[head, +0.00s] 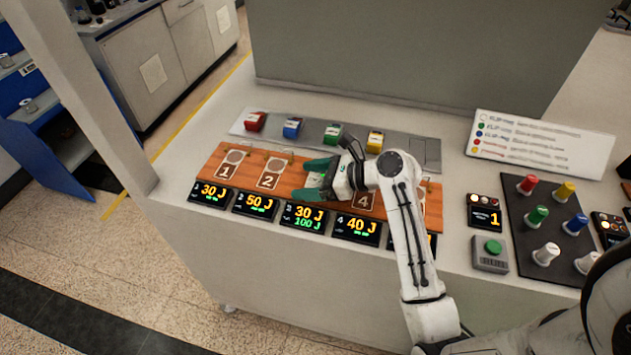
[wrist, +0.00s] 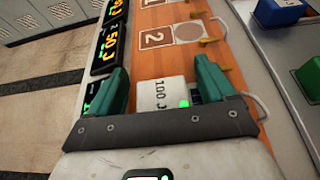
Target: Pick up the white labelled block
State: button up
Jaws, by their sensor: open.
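My gripper (head: 318,179) has green fingers and is open. In the wrist view its fingers (wrist: 160,88) stand on either side of the block, with gaps visible. A green light shows at the block's lower right corner. I cannot tell how far down the fingers reach.
The wooden board (head: 206,174) has numbered spots and displays along its front. Red (head: 255,121), blue (head: 292,127), green (head: 332,133) and yellow (head: 375,141) blocks stand on a grey strip behind. Coloured knobs stand on a black panel (head: 520,225) at right.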

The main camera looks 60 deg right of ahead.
aim_at(310, 179)
jog(key=shift+c, duration=0.3)
jog(key=c, duration=1.2)
jog(key=shift+o, duration=0.2)
jog(key=shift+r, duration=0.2)
jog(key=shift+r, duration=0.25)
notch_tip(310, 179, up, 2)
jog(key=shift+r, duration=0.1)
jog(key=s+a+r+p, duration=0.6)
jog(key=s+r, duration=0.4)
jog(key=s, duration=0.2)
jog(key=shift+a, duration=0.6)
